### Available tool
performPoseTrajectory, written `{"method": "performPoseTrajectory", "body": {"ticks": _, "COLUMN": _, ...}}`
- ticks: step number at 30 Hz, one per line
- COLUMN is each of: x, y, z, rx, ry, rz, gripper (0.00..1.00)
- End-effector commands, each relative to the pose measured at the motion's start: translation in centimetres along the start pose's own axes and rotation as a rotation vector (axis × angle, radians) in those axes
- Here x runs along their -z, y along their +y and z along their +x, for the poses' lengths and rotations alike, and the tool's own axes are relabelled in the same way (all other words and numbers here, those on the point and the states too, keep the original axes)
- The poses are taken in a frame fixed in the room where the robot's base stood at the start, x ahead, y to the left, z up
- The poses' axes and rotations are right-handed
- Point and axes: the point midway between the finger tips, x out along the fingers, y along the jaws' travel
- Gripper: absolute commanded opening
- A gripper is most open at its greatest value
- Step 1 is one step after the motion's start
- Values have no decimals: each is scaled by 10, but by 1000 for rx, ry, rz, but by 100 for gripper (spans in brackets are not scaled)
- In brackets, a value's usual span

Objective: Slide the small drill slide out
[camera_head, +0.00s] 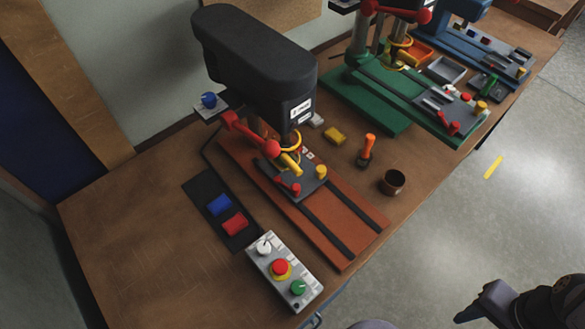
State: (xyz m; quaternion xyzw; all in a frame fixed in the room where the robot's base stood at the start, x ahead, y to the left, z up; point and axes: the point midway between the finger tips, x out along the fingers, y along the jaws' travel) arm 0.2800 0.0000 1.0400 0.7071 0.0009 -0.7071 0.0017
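Several drill presses stand on the wooden bench. The nearest has a black head (255,65), a rust-red base (345,225) with two dark rails, and a dark grey slide plate (305,183) with red and yellow knobs under its spindle. The second has a green base (375,105) and a grey slide plate (452,108) near the base's right end. A blue drill (465,10) stands farther back with a grey plate. I cannot tell which slide is the small one. A dark part of my arm, apparently my gripper (470,310), shows at bottom right, away from the bench; its fingers are unclear.
A control box (283,272) with red and green buttons sits at the front edge. A black mat (218,208) holds blue and red blocks. A brown cup (392,182), an orange-handled tool (368,147) and a yellow block (334,136) stand right of the nearest drill. The bench's left part is clear.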

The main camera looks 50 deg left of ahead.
Motion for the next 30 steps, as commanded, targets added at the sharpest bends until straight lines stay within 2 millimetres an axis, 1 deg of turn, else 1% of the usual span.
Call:
{"method": "performPoseTrajectory", "body": {"ticks": 9, "x": 0, "y": 0, "z": 0, "rx": 0, "ry": 0, "rz": 0, "gripper": 44}}
{"method": "performPoseTrajectory", "body": {"ticks": 10, "x": 0, "y": 0, "z": 0, "rx": 0, "ry": 0, "rz": 0, "gripper": 42}}
{"method": "performPoseTrajectory", "body": {"ticks": 13, "x": 2, "y": -1, "z": 0, "rx": 0, "ry": 2, "rz": -5, "gripper": 41}}
{"method": "performPoseTrajectory", "body": {"ticks": 16, "x": 11, "y": -8, "z": 2, "rx": -3, "ry": 11, "rz": -27, "gripper": 41}}
{"method": "performPoseTrajectory", "body": {"ticks": 19, "x": 30, "y": -23, "z": 2, "rx": -7, "ry": 32, "rz": -77, "gripper": 41}}
{"method": "performPoseTrajectory", "body": {"ticks": 20, "x": 38, "y": -30, "z": 3, "rx": -8, "ry": 40, "rz": -96, "gripper": 41}}
{"method": "performPoseTrajectory", "body": {"ticks": 23, "x": 67, "y": -64, "z": 3, "rx": -11, "ry": 80, "rz": -180, "gripper": 41}}
{"method": "performPoseTrajectory", "body": {"ticks": 24, "x": 79, "y": -83, "z": 3, "rx": -10, "ry": 98, "rz": -218, "gripper": 41}}
{"method": "performPoseTrajectory", "body": {"ticks": 26, "x": 95, "y": -115, "z": 2, "rx": -7, "ry": 127, "rz": -279, "gripper": 41}}
{"method": "performPoseTrajectory", "body": {"ticks": 27, "x": 104, "y": -140, "z": 2, "rx": -4, "ry": 148, "rz": -322, "gripper": 41}}
{"method": "performPoseTrajectory", "body": {"ticks": 29, "x": 114, "y": -179, "z": 1, "rx": 5, "ry": 179, "rz": -384, "gripper": 41}}
{"method": "performPoseTrajectory", "body": {"ticks": 30, "x": 117, "y": -206, "z": 0, "rx": 13, "ry": 200, "rz": -424, "gripper": 41}}
